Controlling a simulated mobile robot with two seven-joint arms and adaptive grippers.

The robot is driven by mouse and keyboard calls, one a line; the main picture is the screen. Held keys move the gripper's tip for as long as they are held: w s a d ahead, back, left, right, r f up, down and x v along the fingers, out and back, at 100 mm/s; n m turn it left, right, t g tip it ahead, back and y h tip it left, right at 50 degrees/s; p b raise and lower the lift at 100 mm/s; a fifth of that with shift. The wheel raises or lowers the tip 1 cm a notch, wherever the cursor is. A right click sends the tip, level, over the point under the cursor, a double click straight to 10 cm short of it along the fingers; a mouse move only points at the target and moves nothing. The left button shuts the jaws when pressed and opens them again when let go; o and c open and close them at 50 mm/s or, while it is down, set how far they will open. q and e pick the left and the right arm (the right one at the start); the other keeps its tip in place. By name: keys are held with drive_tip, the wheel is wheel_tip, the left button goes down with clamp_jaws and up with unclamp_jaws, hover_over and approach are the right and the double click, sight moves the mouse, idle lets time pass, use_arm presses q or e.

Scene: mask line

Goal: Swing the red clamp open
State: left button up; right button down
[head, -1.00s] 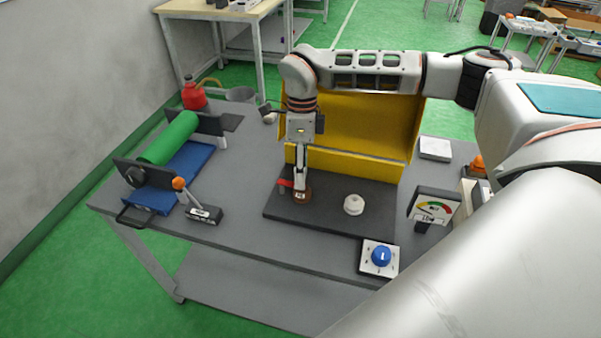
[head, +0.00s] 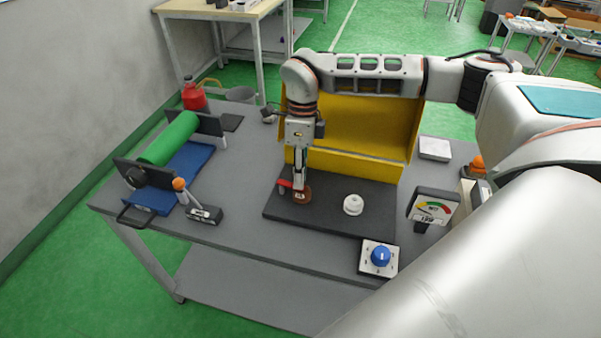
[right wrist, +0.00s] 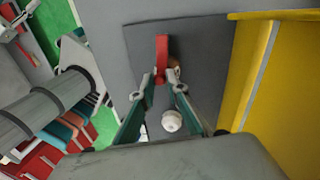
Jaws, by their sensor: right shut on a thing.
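The red clamp (head: 285,184) is a small red bar on the dark base plate (head: 330,222), beside a brown round piece (head: 302,197). In the right wrist view the clamp (right wrist: 162,52) runs up and away from between the fingertips. My right gripper (head: 298,187) points down at the clamp and is shut on it; its fingers (right wrist: 164,82) hide part of the clamp and the brown piece. My left gripper is not in view.
A white knob (head: 353,205) stands right of the clamp on the plate. A yellow guard (head: 365,130) rises behind. A green roller (head: 168,138) lies left.

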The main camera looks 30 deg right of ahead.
drive_tip(key=m, duration=0.1)
drive_tip(key=a+m, duration=0.1)
drive_tip(key=m, duration=0.1)
drive_tip(key=shift+s+a+t+p, duration=0.1)
drive_tip(key=shift+s+t+p, duration=0.2)
drive_tip(key=shift+s, duration=0.1)
drive_tip(key=m, duration=0.1)
drive_tip(key=a+m, duration=0.1)
drive_tip(key=m, duration=0.1)
drive_tip(key=shift+s+a+y, duration=0.1)
drive_tip(key=shift+s+y, duration=0.1)
drive_tip(key=shift+y, duration=0.1)
drive_tip(key=shift+a+m+t, duration=0.4)
drive_tip(key=shift+a+m, duration=0.05)
drive_tip(key=shift+m, duration=0.45)
drive_tip(key=m, duration=0.1)
drive_tip(key=a+m+b, duration=0.1)
drive_tip(key=m, duration=0.1)
drive_tip(key=a+m+t, duration=0.1)
drive_tip(key=m, duration=0.1)
drive_tip(key=shift+w+a+b, duration=0.15)
drive_tip(key=shift+w+b, duration=0.15)
drive_tip(key=shift+b, duration=0.05)
drive_tip(key=shift+w+a+m+t+b, duration=0.15)
drive_tip(key=shift+w+a+m+b, duration=0.15)
drive_tip(key=shift+m, duration=0.7)
drive_tip(key=shift+w+a+m+t+b, duration=0.1)
drive_tip(key=shift+w+a+m+t, duration=0.2)
drive_tip(key=shift+m, duration=0.7)
drive_tip(key=shift+r, duration=0.1)
